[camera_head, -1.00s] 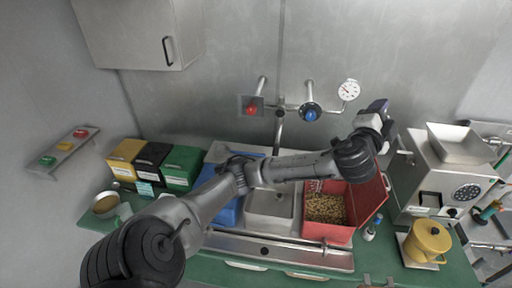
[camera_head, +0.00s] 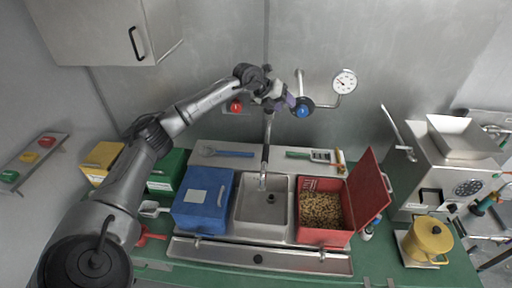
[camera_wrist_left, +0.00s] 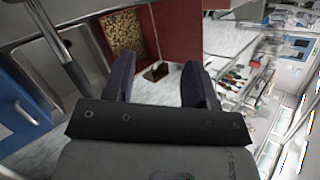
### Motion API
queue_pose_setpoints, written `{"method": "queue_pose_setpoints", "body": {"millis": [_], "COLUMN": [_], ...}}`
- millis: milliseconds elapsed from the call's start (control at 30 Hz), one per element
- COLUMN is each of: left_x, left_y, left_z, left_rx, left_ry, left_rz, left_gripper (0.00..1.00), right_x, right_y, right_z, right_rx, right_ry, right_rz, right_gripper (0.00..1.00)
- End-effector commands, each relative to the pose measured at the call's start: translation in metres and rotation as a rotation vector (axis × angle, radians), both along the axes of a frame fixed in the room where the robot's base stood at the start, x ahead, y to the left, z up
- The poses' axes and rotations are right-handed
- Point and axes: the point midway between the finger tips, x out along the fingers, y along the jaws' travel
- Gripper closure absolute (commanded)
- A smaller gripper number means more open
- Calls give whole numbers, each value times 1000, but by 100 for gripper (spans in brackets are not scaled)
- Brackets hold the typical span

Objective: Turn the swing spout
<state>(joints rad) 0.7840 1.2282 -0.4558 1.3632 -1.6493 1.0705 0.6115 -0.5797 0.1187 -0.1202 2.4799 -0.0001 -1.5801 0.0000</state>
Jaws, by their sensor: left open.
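The swing spout (camera_head: 266,148) is a thin grey metal pipe. It comes from the wall tap and reaches out over the grey sink (camera_head: 281,233), its end above the basin. In the left wrist view the spout (camera_wrist_left: 58,40) runs along the upper left, outside my fingers. My left gripper (camera_head: 289,101) is up by the wall tap, between the red knob (camera_head: 236,106) and the blue knob (camera_head: 303,111), and covers part of the tap. In the left wrist view my left gripper (camera_wrist_left: 158,88) is open with nothing between its fingers. My right gripper is out of view.
A closed blue box (camera_head: 204,199) stands left of the sink. An open red box (camera_head: 323,236) with beans stands right, its lid (camera_head: 369,193) raised. A grinder (camera_head: 455,165) and yellow pot (camera_head: 428,238) are at the right. A gauge (camera_head: 344,82) is on the wall pipe.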

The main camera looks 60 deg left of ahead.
Motion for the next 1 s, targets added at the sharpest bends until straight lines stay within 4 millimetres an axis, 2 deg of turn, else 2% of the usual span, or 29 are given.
{"method": "queue_pose_setpoints", "body": {"millis": [100, 200, 433, 667, 1000], "left_x": [-29, -53, -88, -88, -78], "left_y": [9, 13, 12, 10, 3], "left_z": [-26, -39, -49, -61, -120], "left_rx": [22, 26, -11, -40, -42], "left_ry": [245, 415, 655, 678, 678], "left_rz": [44, 86, 166, 218, 216], "left_gripper": [49, 49, 49, 49, 49], "right_x": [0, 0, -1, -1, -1], "right_y": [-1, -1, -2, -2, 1], "right_z": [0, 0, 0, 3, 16], "right_rx": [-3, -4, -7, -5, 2], "right_ry": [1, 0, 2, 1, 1], "right_rz": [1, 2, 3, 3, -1], "right_gripper": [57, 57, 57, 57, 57]}}
